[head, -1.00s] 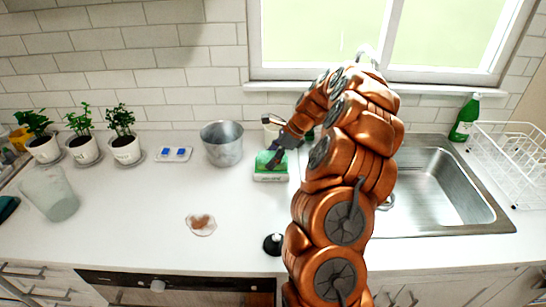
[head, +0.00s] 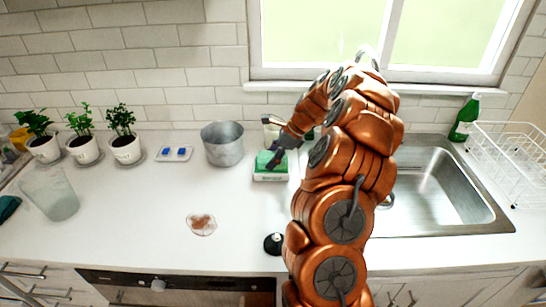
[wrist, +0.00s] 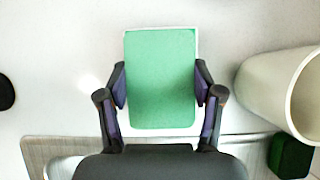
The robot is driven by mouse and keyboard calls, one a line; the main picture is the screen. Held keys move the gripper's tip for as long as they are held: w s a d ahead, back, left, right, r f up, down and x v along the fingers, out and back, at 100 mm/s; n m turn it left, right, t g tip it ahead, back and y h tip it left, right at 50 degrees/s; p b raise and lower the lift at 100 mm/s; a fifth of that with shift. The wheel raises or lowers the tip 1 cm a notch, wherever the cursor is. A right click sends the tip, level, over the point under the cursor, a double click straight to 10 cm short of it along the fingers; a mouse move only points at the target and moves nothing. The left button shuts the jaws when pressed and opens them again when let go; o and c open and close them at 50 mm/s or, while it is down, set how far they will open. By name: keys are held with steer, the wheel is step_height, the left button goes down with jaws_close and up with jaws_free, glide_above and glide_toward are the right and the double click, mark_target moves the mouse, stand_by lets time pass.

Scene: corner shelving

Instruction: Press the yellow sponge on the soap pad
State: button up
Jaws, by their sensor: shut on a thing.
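A green-topped block (head: 264,161) sits on a white, lettered base (head: 270,177) on the counter, right of the metal pot. In the wrist view the green face (wrist: 160,80) is a rounded rectangle, with a thin white border (wrist: 162,28) showing around it. My gripper (wrist: 160,90) is shut on the green block, one dark finger at each long side. The block looks level and at or very near the white base; I cannot tell how firmly they touch. No yellow face of a sponge shows between my fingers.
A pale cup (wrist: 260,90) and a dark green block (wrist: 290,157) are close on the right in the wrist view. A metal pot (head: 222,145) stands left of the base. The sink (head: 440,185) is to the right. A brown stain (head: 202,223) marks the front counter.

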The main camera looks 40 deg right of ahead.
mark_target(268, 157)
steer(key=shift+r+p, duration=1.85)
steer(key=shift+r, duration=1.65)
steer(key=shift+w+a+f+n+g+y, duration=0.2)
steer(key=shift+w+a+n+g+y, duration=0.1)
steer(key=shift+a+n, duration=0.3)
steer(key=a+f+n+g+h, duration=0.1)
steer(key=a+n+g, duration=0.2)
steer(key=a+n, duration=0.4)
steer(key=a+f+n+g+h, duration=0.2)
steer(key=a+n+g, duration=0.1)
steer(key=a+n, duration=0.5)
steer(key=a+f+n+g+h, duration=0.1)
steer(key=a+n+g, duration=0.3)
steer(key=a+n, duration=0.4)
steer(key=shift+w+a+f+h, duration=0.15)
steer(key=shift+a+f+h, duration=0.1)
steer(key=shift+a+h, duration=0.4)
steer(key=shift+a+f+n+h, duration=0.1)
steer(key=shift+a+n+h, duration=0.15)
steer(key=shift+a+n, duration=0.35)
